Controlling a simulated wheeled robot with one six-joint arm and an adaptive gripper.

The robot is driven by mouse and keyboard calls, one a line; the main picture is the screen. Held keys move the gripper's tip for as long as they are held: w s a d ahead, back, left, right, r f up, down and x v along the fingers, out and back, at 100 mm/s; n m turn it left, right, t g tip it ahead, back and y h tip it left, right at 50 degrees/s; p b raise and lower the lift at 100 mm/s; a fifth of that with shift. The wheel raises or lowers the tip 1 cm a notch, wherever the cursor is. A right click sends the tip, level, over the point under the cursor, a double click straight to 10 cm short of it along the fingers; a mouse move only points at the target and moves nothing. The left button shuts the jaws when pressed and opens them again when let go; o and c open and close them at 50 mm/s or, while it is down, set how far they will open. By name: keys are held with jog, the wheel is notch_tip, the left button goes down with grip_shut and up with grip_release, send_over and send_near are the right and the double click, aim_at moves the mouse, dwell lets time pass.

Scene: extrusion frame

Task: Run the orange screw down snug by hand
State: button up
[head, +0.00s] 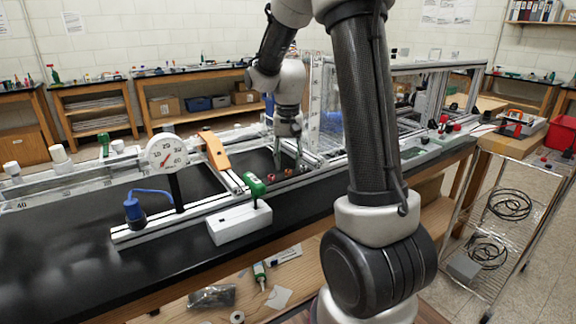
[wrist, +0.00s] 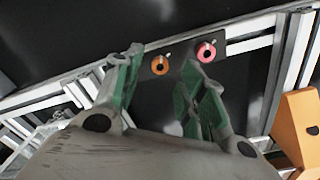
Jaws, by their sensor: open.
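The orange screw (wrist: 160,66) shows in the wrist view as an orange ring with a dark centre, on a dark plate along a pale rail. A pink-red screw (wrist: 206,52) sits to its right on the same plate. My gripper (wrist: 163,60) is open, with its green-padded fingers on either side of the orange screw in the picture and nothing held. The right finger lies between the two screws. I cannot tell the gap to the screw head. In the head view my gripper (head: 288,160) points down over the small reddish screws on the frame; which is orange is unclear there.
An orange bracket (head: 214,152) stands on the frame left of my gripper. The front-left black bench top is clear.

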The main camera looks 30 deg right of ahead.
aim_at(288, 173)
notch_tip(288, 173, up, 10)
dwell(0.3)
dwell(0.4)
